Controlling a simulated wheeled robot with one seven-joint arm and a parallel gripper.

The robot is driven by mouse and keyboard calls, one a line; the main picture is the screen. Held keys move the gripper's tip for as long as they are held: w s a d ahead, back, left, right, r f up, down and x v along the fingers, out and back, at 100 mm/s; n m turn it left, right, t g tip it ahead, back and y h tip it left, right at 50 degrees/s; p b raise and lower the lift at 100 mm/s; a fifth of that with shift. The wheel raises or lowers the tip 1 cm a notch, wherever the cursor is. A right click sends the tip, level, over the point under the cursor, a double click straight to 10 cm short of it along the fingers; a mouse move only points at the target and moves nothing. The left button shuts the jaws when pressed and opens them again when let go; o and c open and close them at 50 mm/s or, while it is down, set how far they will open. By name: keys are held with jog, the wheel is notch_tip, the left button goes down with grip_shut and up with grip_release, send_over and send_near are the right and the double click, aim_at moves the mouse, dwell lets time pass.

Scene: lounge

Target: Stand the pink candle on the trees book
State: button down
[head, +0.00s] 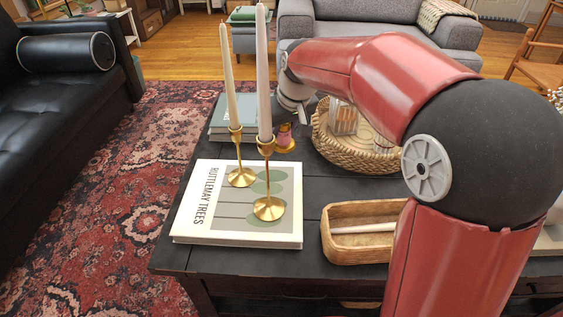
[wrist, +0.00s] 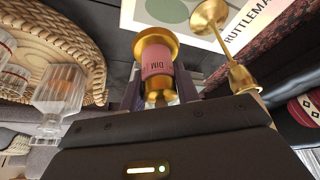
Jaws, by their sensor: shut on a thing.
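The pink candle (head: 284,137), a small pink jar with gold trim, is on or just above the dark table, behind the book's far right corner. My gripper (head: 299,112) reaches it from behind, partly hidden by my arm. In the wrist view my gripper (wrist: 158,92) has a dark finger on each side of the pink candle (wrist: 157,62), shut on it. The candle looks upright. The trees book (head: 195,225) lies flat at the table's front left, its cover facing up. It also shows in the wrist view (wrist: 150,14).
Two gold candlesticks with tapers, a front one (head: 269,208) and a rear one (head: 241,177), stand on the book. A round wicker tray (head: 345,155) with glassware is right of the candle. A wooden box (head: 350,252) and a grey-green book (head: 218,128) are nearby.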

notch_tip(320, 180, down, 10)
jog(key=shift+r+b, duration=0.1)
jog(key=shift+b, duration=0.45)
jog(key=shift+f, duration=0.2)
jog(key=c, duration=1)
grip_release()
jog(key=shift+c, duration=0.2)
jog(key=shift+r, duration=0.1)
